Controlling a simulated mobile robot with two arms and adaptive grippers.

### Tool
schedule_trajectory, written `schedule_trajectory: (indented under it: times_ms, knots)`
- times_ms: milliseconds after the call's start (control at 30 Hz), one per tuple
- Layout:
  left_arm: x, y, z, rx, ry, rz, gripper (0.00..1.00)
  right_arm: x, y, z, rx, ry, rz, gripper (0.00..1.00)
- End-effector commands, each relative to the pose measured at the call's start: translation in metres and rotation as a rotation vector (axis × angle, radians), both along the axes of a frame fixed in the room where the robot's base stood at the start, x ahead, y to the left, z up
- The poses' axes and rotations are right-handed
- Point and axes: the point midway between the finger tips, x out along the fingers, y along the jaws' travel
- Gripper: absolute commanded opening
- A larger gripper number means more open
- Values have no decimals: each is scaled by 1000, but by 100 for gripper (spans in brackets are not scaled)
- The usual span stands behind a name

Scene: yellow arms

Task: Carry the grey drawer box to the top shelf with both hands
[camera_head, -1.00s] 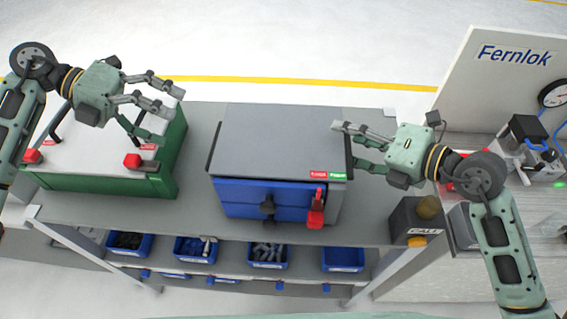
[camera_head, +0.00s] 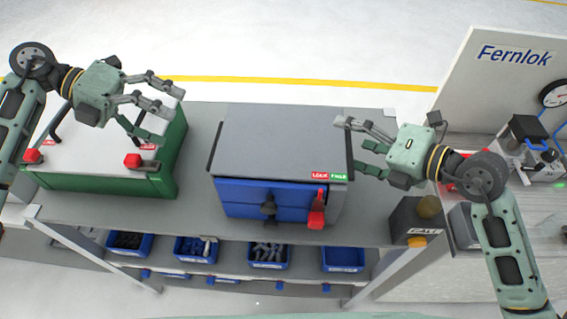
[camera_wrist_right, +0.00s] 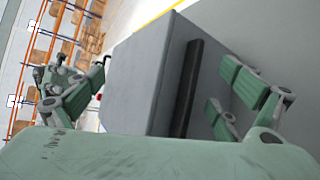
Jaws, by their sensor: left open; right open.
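The grey drawer box (camera_head: 280,138) stands on the top of the rack, with blue drawer fronts (camera_head: 240,194) facing me and a dark handle strip on each side. A red latch lever (camera_head: 317,210) hangs at its front right. My left gripper (camera_head: 160,100) is open and empty above the green case, left of the box and apart from it. My right gripper (camera_head: 350,138) is open at the box's right edge. In the right wrist view, the box's side and its black handle strip (camera_wrist_right: 193,88) show between the open fingers; I cannot tell whether they touch.
A green case (camera_head: 170,160) with a white lid and red latches stands left of the box. Blue bins (camera_head: 343,258) sit on the shelf below. A dark call-button box (camera_head: 415,220) is at the rack's right end, near a Fernlok bench (camera_head: 515,65).

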Motion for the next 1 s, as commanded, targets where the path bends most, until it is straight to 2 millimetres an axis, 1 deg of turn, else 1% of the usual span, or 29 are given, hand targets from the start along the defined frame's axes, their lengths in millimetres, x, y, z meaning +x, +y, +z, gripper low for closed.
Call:
schedule_trajectory:
  times_ms: [167,400,600,800,1000]
  knots:
    - [0,0,0,0,0,0,91,-15,-17,7,-6,2,-1,95]
    - [0,0,0,0,0,0,91,-46,-51,25,-4,4,-2,95]
    - [0,0,0,0,0,0,91,-64,-71,37,-2,3,-2,95]
    - [0,0,0,0,0,0,91,-73,-79,42,-2,1,-1,95]
    - [0,0,0,0,0,0,91,-74,-81,43,-2,0,0,95]
